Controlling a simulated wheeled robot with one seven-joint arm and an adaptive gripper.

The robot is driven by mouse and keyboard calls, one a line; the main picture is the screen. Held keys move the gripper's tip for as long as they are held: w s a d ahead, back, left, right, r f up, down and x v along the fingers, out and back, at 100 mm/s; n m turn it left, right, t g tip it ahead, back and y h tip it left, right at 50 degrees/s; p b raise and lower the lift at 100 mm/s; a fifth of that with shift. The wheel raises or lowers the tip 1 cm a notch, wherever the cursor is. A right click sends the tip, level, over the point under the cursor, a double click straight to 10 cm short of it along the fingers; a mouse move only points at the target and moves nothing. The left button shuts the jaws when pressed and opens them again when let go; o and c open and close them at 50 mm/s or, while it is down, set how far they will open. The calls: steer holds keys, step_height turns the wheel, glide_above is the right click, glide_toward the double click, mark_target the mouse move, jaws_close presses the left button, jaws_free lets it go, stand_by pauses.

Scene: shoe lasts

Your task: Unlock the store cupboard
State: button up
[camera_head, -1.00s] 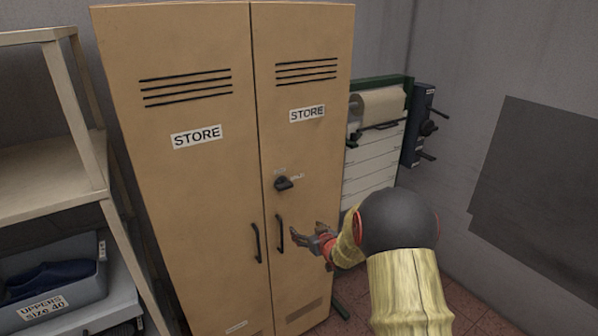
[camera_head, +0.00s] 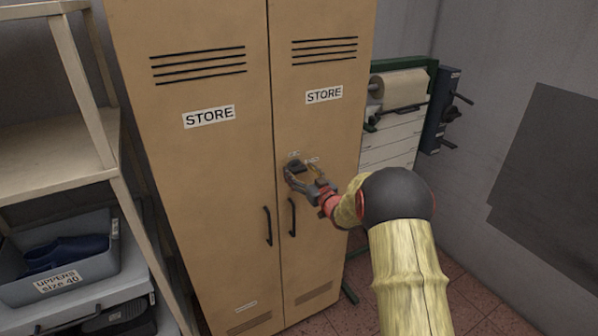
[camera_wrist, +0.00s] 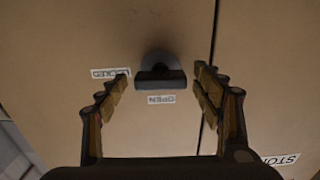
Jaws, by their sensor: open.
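The tan store cupboard (camera_head: 200,190) has two shut doors, each with a STORE label. A dark turn knob (camera_head: 296,165) sits on the right door above the handles. In the wrist view the knob (camera_wrist: 160,78) has a thick bar lying crosswise. The LOCKED label (camera_wrist: 110,73) is to its left and the OPEN label (camera_wrist: 161,99) just below, both upside down. My gripper (camera_head: 304,175) is open at the knob. In the wrist view its fingers (camera_wrist: 162,75) stand either side of the bar, with gaps visible. In the head view the gripper partly covers the knob.
Two black door handles (camera_head: 292,217) hang below the knob, near my gripper. A shelf rack (camera_head: 60,160) with a grey bin (camera_head: 95,268) stands at left. A green-framed paper roll unit (camera_head: 400,90) is right of the cupboard. Some tiled floor is free at lower right.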

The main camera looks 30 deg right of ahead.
steer(key=shift+w, duration=0.55)
steer(key=c, duration=1.1)
steer(key=shift+c, duration=0.3)
